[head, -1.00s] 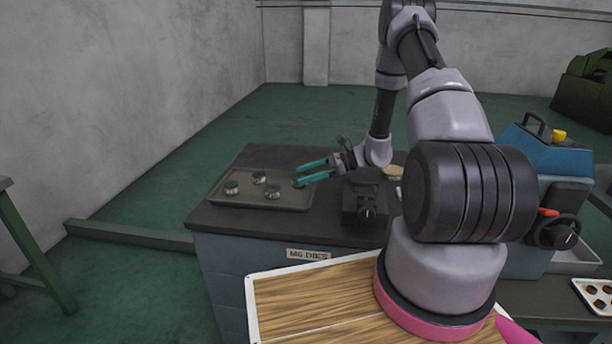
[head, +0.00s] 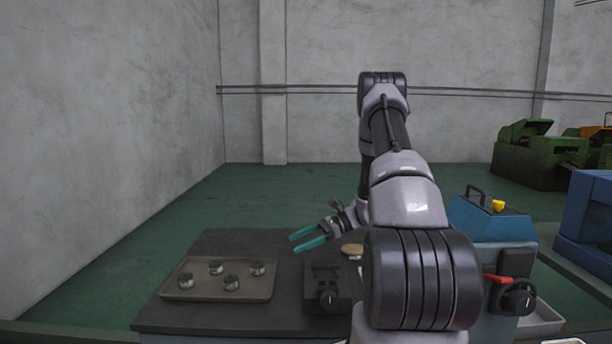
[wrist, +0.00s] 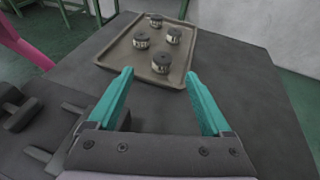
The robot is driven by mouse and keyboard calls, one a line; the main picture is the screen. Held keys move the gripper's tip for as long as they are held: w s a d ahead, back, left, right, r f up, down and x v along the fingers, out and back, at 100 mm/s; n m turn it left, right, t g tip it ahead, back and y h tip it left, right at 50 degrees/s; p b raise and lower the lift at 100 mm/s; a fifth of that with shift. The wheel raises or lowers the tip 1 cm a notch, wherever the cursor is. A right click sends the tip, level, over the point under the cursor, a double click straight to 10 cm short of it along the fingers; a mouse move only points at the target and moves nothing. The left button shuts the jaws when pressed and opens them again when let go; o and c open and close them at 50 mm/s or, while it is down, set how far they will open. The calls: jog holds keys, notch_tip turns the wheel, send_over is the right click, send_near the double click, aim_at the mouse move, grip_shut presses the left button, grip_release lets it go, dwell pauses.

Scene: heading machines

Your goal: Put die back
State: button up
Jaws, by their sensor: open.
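Several small round metal dies with dark tops stand in a shallow grey-brown tray, among them one at the tray's right end (head: 257,268) and one near its front (head: 231,282). The tray (head: 180,294) lies on the dark bench top at left. The dies also show in the wrist view, the nearest (wrist: 161,64) by the tray's near edge. My gripper (head: 303,240) has teal fingers, is open and empty, and is raised above the bench to the right of the tray. In the wrist view my open fingers (wrist: 160,95) point toward the tray with nothing between them.
A dark block fixture with a knob (head: 327,290) stands right of the tray. A round tan-topped item (head: 352,250) is behind it. A blue machine (head: 492,240) with a red-handled black wheel stands at the right. Bare bench (head: 245,240) lies behind the tray.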

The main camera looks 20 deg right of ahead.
jog(key=s+a+r+n+g+h, duration=0.1)
jog(key=s+a+r+n+h, duration=0.25)
jog(key=r, duration=0.55)
jog(key=s+a+r+n+g+h, duration=0.1)
jog(key=s+a+r+n+h, duration=0.3)
jog(key=r, duration=0.6)
jog(key=s+r+n+t+h, duration=0.4)
jog(key=s+r+n+t, duration=0.3)
jog(key=s+r, duration=0.6)
jog(key=s, duration=0.4)
jog(key=shift+d+r+n, duration=0.15)
jog(key=shift+r+n, duration=0.15)
jog(key=shift+n, duration=0.05)
jog(key=shift+s, duration=0.1)
